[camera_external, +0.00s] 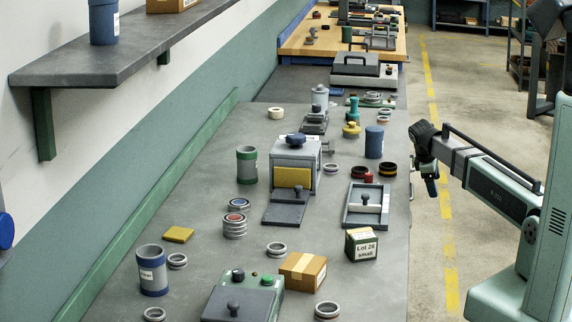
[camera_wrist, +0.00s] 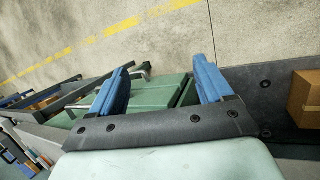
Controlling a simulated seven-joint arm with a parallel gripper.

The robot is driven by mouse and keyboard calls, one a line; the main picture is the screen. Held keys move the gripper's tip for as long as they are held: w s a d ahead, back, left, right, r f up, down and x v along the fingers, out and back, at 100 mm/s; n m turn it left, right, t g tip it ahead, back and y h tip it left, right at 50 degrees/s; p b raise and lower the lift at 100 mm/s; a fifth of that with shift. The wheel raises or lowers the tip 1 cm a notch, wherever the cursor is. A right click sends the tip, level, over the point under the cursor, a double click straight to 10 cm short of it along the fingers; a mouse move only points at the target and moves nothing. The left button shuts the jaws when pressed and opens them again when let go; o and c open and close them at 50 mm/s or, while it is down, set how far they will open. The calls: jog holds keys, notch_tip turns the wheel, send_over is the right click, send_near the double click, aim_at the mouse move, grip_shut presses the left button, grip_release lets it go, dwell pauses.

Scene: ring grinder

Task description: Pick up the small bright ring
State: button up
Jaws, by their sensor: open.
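Several rings lie on the grey bench. Light metal ones include a ring (camera_external: 276,249) left of the cardboard box, a ring (camera_external: 327,311) at the front, a ring (camera_external: 177,261) by the yellow pad and a ring (camera_external: 331,169) right of the grey machine. I cannot tell which is the small bright ring. My gripper (camera_wrist: 160,66) shows two blue fingers spread apart with nothing between them in the wrist view. In the external view my arm's end is beyond the bench's right edge, over the floor side, apart from all rings.
A grey machine with a yellow plate (camera_external: 292,178), a box marked "Lot 26 small" (camera_external: 361,246), a cardboard box (camera_external: 303,271) and a green-grey machine (camera_external: 243,301) stand on the bench. Blue-banded (camera_external: 151,272) and green-banded (camera_external: 247,166) cylinders stand left. A shelf (camera_external: 120,55) overhangs the left.

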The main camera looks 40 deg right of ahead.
jog(key=w+a+r+n, duration=0.2)
jog(key=w+r, duration=0.1)
jog(key=r, duration=1)
jog(key=w+a+r+n+t, duration=0.2)
jog(key=w+a+r+n, duration=0.15)
jog(key=a+r, duration=0.95)
jog(key=s+a+f+n+y, duration=0.15)
jog(key=s+a, duration=0.25)
jog(key=a, duration=1.1)
jog(key=s+a+f+n+y, duration=0.1)
jog(key=s+a+n, duration=0.2)
jog(key=a, duration=1.1)
jog(key=s+a+f+n+y, duration=0.15)
jog(key=s+a, duration=0.25)
jog(key=a, duration=1.1)
jog(key=s+a+n+g+y, duration=0.1)
jog(key=s+a+n+g, duration=0.15)
jog(key=s+a, duration=0.85)
jog(key=shift+n, duration=0.4)
jog(key=f, duration=0.3)
jog(key=w+f, duration=0.1)
jog(key=f, duration=0.2)
jog(key=a+f, duration=0.1)
jog(key=f, duration=0.2)
jog(key=shift+w+a, duration=0.1)
jog(key=shift+w, duration=0.05)
jog(key=shift+s+f, duration=0.2)
jog(key=shift+f, duration=2.35)
